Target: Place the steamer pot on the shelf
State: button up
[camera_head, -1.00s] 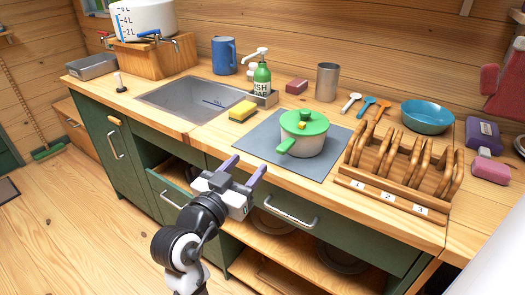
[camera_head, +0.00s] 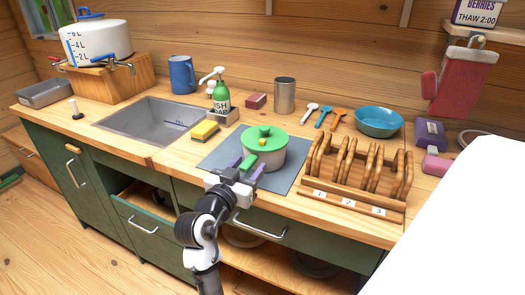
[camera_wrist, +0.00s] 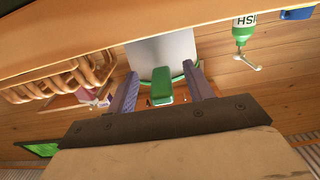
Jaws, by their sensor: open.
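The steamer pot (camera_head: 272,159), pale with a green lid (camera_head: 265,138) and a green handle, stands upright on a grey mat on the counter. My gripper (camera_head: 246,166) is open at the pot's front, its purple fingers either side of the handle. In the wrist view the green handle (camera_wrist: 161,86) lies between the two fingers, with gaps beside it; the pot's pale body (camera_wrist: 160,50) is beyond. An open wooden shelf (camera_head: 245,285) is under the counter, partly hidden by my arm. Another small shelf (camera_head: 497,34) is on the wall at upper right.
A wooden rack (camera_head: 335,192) with several slots stands right of the pot. A sponge (camera_head: 205,130), soap bottle (camera_head: 221,97) and sink (camera_head: 150,118) are to the left. A metal cup (camera_head: 284,95) and blue bowl (camera_head: 378,122) stand behind. Plates (camera_head: 315,265) lie under the counter.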

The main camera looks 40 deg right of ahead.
aim_at(260, 156)
jog(key=shift+x, duration=1.1)
grip_shut()
